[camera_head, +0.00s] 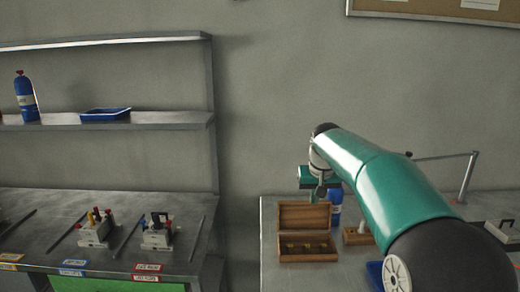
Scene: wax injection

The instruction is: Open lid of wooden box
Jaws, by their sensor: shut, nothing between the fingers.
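The wooden box (308,256) stands on the right-hand table near its left end. Its lid (304,216) is up, standing about upright along the back edge, and several small brown items show inside the box. My gripper (321,191) is just above the top right part of the lid. It is shut and empty. I cannot tell whether it touches the lid, as its fingertips are small and partly hidden.
A blue bottle (336,208) and a small wooden block (357,236) stand right of the box. A blue tray (375,273) is partly hidden by my arm. A grey metal stand (468,178) is at the right. The left table (50,240) is separate, across a gap.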

